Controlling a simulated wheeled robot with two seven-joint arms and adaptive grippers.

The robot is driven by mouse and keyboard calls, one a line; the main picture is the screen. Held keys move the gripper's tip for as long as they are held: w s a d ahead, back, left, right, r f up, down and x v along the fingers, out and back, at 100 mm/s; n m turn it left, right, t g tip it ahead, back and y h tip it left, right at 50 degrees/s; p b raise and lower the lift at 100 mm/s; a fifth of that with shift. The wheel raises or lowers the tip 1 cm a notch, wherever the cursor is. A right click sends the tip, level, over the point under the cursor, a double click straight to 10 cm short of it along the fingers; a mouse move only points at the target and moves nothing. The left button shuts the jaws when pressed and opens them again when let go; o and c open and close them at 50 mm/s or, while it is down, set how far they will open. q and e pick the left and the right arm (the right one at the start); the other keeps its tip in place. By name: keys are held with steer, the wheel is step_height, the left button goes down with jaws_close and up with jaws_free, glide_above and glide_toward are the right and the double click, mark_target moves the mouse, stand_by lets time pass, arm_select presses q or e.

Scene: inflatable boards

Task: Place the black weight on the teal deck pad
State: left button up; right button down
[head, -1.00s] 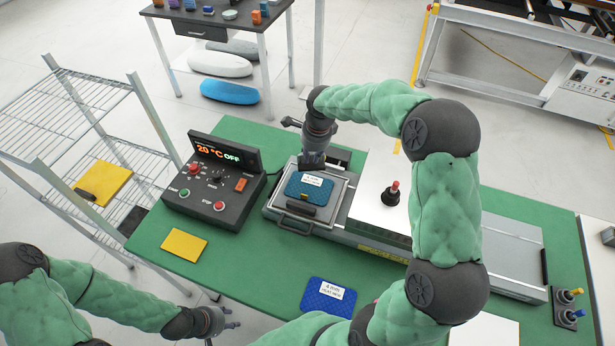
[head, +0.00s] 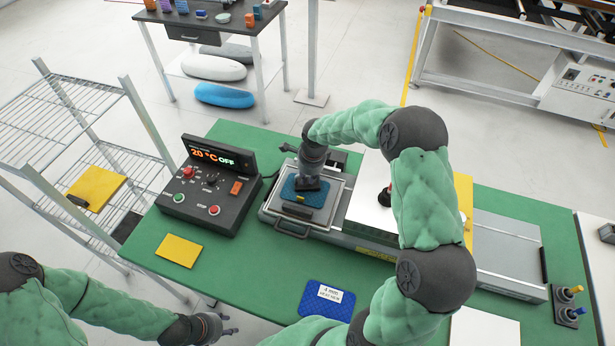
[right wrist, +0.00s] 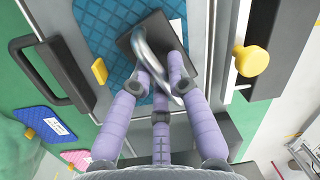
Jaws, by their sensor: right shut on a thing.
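The teal deck pad (head: 288,189) lies on the metal plate of the press on the green table. It also shows in the right wrist view (right wrist: 95,35), with a white label partly covered. My right gripper (head: 308,180) is over the pad, its fingers shut on the metal handle of the black weight (right wrist: 153,27). The weight's dark base is over the pad and covers part of it. I cannot tell whether it touches the pad. My left gripper (head: 230,325) is open and empty by the table's front left edge.
A control box (head: 210,185) reading 20 °C OFF stands left of the press. A yellow pad (head: 179,251) and a blue labelled pad (head: 326,299) lie at the front. A dark bar handle (head: 291,227) juts from the press. A wire rack (head: 75,110) stands left.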

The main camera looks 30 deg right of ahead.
mark_target(312, 187)
steer(key=shift+r, duration=0.15)
steer(key=c, duration=1.6)
jaws_free()
steer(key=shift+f, duration=0.25)
steer(key=shift+c, duration=0.2)
steer(key=o, duration=0.4)
steer(key=shift+o, duration=0.2)
steer(key=shift+r, duration=0.1)
steer(key=shift+r, duration=0.15)
step_height(312, 187, up, 12)
steer(key=s+p, duration=0.1)
steer(key=s, duration=0.1)
steer(key=shift+d, duration=0.15)
